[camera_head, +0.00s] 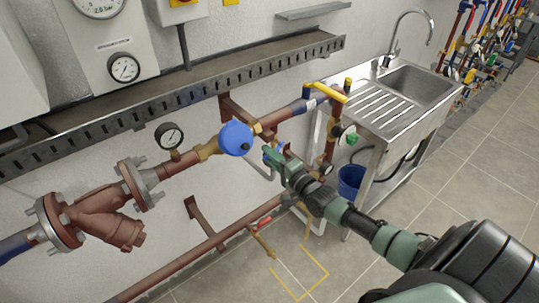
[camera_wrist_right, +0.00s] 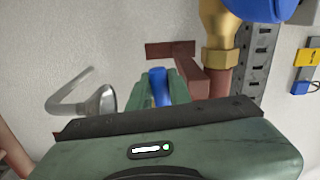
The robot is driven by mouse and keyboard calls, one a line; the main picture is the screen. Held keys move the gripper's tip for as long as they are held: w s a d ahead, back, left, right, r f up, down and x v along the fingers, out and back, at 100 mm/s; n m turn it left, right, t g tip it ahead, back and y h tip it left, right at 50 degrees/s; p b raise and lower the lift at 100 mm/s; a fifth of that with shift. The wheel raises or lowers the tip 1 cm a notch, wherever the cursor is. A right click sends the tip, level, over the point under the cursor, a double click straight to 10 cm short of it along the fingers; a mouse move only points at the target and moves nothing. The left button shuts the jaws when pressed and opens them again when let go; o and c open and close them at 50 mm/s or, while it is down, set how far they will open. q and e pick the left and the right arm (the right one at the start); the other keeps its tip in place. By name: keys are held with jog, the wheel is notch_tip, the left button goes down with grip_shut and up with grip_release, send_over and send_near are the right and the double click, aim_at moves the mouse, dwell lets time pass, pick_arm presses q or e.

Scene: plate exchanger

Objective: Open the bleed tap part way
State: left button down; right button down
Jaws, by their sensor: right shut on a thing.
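My right gripper (camera_head: 270,154) reaches in from the lower right, beside the blue round-bodied device (camera_head: 236,138) on the wall pipe. In the wrist view, my right gripper (camera_wrist_right: 157,90) is shut on a small blue handle (camera_wrist_right: 157,82), apparently the bleed tap's. Only the handle's upper part shows between the green fingers. A bent grey spout (camera_wrist_right: 75,102) lies left of the fingers; it also shows in the head view (camera_head: 260,169) below the blue device. How far the tap is turned cannot be told. My left gripper is not in view.
A lower pipe with a red-handled tap (camera_head: 263,222) runs below. A yellow-handled valve (camera_head: 332,92) and sink (camera_head: 415,85) stand to the right, with a blue bucket (camera_head: 350,181) underneath. A perforated rail (camera_head: 180,92) runs above.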

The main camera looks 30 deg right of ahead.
jog(key=f+n, duration=0.1)
jog(key=f+n+b, duration=0.1)
jog(key=n, duration=0.1)
jog(key=shift+d, duration=0.2)
jog(key=shift+w+d+f+n+b, duration=0.1)
jog(key=shift+d+f+n+b, duration=0.45)
jog(key=shift+n, duration=1.1)
jog(key=shift+s+d+f+n+b, duration=0.1)
jog(key=shift+d+f+n+b, duration=0.45)
jog(key=shift+n, duration=1.05)
jog(key=shift+w+d+f+n+b, duration=0.1)
jog(key=shift+d+f+n+b, duration=0.45)
jog(key=shift+n, duration=1.1)
jog(key=shift+r, duration=0.15)
jog(key=c, duration=1.6)
grip_release()
